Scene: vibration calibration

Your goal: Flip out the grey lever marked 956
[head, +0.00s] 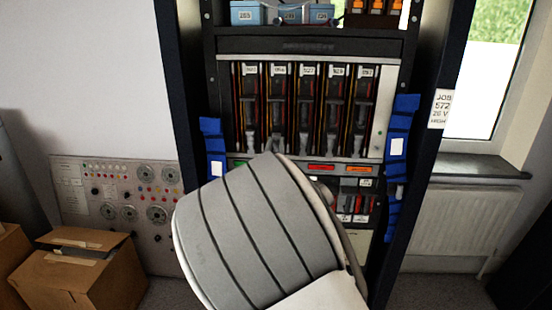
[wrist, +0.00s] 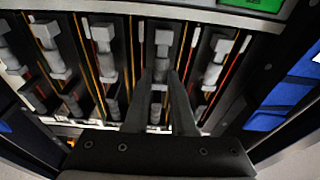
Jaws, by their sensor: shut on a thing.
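A rack holds a row of grey levers in dark slots, each with a white label above in the head view. The second label from the left (head: 279,69) seems to read 956, though it is small. The grey lever (head: 276,140) below it shows partly above my arm. In the wrist view, turned round relative to the head view, this lever (wrist: 162,42) is second from the right. My gripper (wrist: 161,76) is shut on it, one finger on each side. In the head view my arm hides the gripper. The lever looks in line with its neighbours.
Neighbouring levers (wrist: 214,62) (wrist: 104,44) stand close on both sides. Blue pieces (head: 212,148) (head: 398,138) hang on the rack's sides. A green label (head: 238,163) sits below the slots. Cardboard boxes (head: 85,275) and a dial panel (head: 115,205) are at left.

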